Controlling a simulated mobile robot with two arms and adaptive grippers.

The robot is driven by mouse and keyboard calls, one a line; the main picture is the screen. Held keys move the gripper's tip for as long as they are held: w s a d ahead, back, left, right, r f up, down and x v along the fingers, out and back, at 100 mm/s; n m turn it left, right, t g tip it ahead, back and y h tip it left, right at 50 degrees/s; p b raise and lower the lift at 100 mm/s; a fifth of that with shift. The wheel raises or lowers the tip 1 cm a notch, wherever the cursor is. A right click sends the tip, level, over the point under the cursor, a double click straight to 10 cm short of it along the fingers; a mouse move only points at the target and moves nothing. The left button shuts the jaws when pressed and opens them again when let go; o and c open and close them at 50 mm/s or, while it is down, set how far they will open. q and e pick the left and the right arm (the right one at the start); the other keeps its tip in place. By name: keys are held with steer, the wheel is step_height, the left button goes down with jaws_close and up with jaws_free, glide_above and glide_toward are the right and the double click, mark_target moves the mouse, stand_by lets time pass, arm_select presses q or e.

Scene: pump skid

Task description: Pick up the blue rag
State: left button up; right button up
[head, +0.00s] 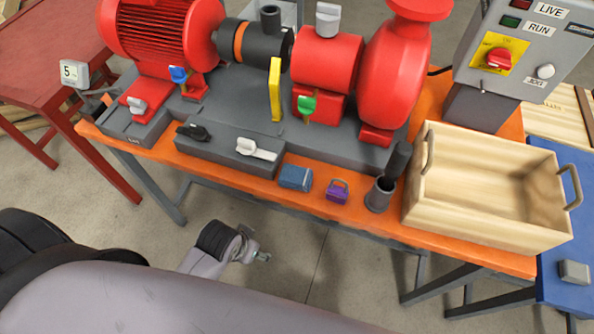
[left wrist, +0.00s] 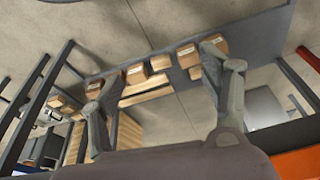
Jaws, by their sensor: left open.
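The blue rag (head: 295,177) looks like a small folded blue block. It lies near the front edge of the orange bench top, left of a purple padlock (head: 337,191). My left gripper (head: 262,256) is below and in front of the bench edge in the head view, apart from the rag. In the left wrist view my left gripper (left wrist: 160,85) shows its two fingers spread wide with nothing between them. The rag is not visible in that view. My right gripper is not in view.
The orange bench (head: 460,250) carries a red pump and motor (head: 160,35) on a grey base. A dark cup (head: 380,194) and a wooden crate (head: 490,222) stand right of the padlock. A white-handled lever (head: 255,150) is behind the rag. A grey control box (head: 525,45) stands back right.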

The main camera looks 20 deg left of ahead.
arm_select(q)
step_height(320, 180, up, 12)
steer(key=w+d+m+t+h+p, duration=0.1)
steer(key=w+d+m+p, duration=0.1)
steer(key=w+d, duration=0.1)
steer(key=m+g+h, duration=0.3)
steer(key=m+g, duration=0.1)
steer(key=m, duration=0.9)
glide_toward(296, 174)
steer(key=p+x, duration=0.1)
steer(key=x, duration=0.1)
steer(key=p+x, duration=0.1)
steer(key=x, duration=0.1)
steer(key=shift+w+d+r, duration=0.1)
steer(key=shift+d, duration=0.15)
steer(key=shift+d+f+p, duration=0.1)
steer(key=shift+f+p, duration=0.35)
steer(key=shift+f, duration=0.05)
steer(key=x, duration=0.1)
steer(key=p+x, duration=0.1)
steer(key=x, duration=0.1)
steer(key=shift+s+f, duration=0.2)
steer(key=shift+f, duration=0.55)
